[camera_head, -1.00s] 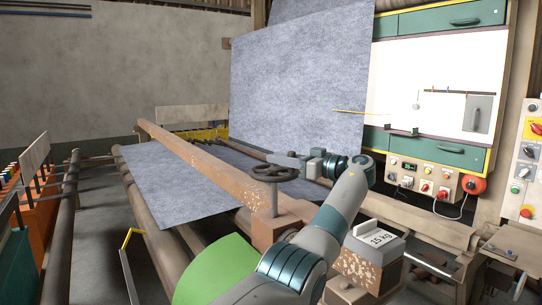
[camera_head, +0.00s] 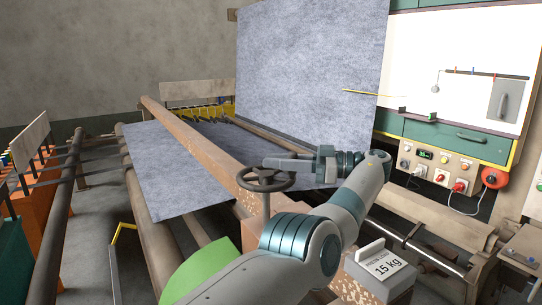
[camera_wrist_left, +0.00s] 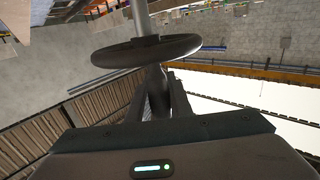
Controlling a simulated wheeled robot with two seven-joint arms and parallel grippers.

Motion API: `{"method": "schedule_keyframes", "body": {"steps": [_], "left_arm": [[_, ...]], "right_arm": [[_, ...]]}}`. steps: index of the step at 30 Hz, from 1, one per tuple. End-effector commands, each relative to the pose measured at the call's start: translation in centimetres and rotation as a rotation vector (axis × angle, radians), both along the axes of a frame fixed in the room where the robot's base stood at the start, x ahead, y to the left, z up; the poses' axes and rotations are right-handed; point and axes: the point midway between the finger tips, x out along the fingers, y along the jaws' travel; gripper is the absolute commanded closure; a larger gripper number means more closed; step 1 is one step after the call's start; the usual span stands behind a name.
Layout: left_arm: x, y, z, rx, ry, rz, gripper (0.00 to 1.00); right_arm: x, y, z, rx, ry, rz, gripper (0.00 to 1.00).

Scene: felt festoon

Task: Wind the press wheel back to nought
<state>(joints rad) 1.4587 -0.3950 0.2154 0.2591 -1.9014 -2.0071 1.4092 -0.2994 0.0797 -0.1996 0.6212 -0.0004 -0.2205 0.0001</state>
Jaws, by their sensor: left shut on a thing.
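The press wheel (camera_head: 266,180) is a dark spoked handwheel lying flat on an upright spindle at the near end of the long rusty press beam (camera_head: 205,148). My left gripper (camera_head: 270,163) reaches it from the right, fingers at the far side of the rim. It is shut on the wheel. In the left wrist view the wheel (camera_wrist_left: 120,53) shows edge-on with its pale spindle, and the gripper fingers (camera_wrist_left: 159,72) meet at its rim. No scale or nought mark on the wheel is readable. My right gripper is not in view.
Grey felt (camera_head: 175,180) lies under the beam, and a large sheet (camera_head: 310,75) hangs behind. A control panel (camera_head: 437,165) with knobs is at the right.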

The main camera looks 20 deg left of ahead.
Motion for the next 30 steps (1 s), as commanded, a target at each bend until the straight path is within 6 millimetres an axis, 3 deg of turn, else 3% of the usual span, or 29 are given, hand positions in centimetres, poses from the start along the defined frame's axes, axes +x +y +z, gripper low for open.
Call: {"method": "schedule_keyframes", "body": {"steps": [11,12,14,30], "left_arm": [[-0.11,-0.01,-0.15,-0.001,0.002,0.005,1.00],[-0.11,-0.01,-0.16,-0.001,0.002,0.005,0.72],[-0.11,-0.01,-0.16,-0.001,0.002,0.005,0.63],[0.08,0.49,-0.21,-0.001,0.000,0.004,0.63]], "right_arm": [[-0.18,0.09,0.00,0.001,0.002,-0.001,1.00],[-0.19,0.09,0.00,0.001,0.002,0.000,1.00],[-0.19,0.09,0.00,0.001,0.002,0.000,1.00],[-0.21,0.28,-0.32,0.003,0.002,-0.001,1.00]]}}
